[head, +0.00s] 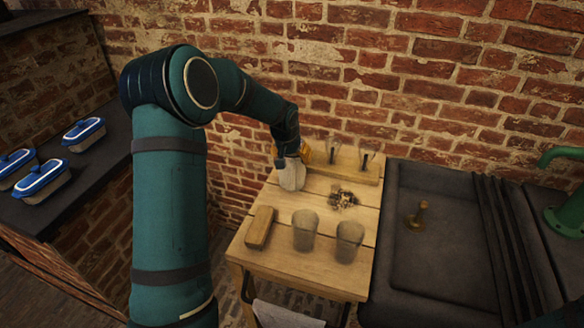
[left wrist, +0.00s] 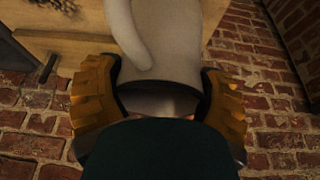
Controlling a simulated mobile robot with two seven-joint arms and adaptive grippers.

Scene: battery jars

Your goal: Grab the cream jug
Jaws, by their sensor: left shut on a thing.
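The cream jug (head: 292,175) is a pale, off-white vessel at the far left side of the wooden table (head: 289,270). My left gripper (head: 291,153) reaches over the table's left edge and is shut on the jug. In the left wrist view the jug (left wrist: 165,40) sits between the two orange-padded fingers of my left gripper (left wrist: 160,100), with its curved handle toward the camera's left. The gripper and arm hide part of the jug in the head view. I cannot tell whether its base touches the table. My right gripper is not in view.
Two glasses (head: 305,231) stand at the table's front, and two more (head: 366,156) at the back. A wooden block (head: 259,228) and a pile of small pieces (head: 342,199) lie on it. A dark sink (head: 450,235) adjoins the right; blue-lidded dishes (head: 84,133) stand left. Brick wall behind.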

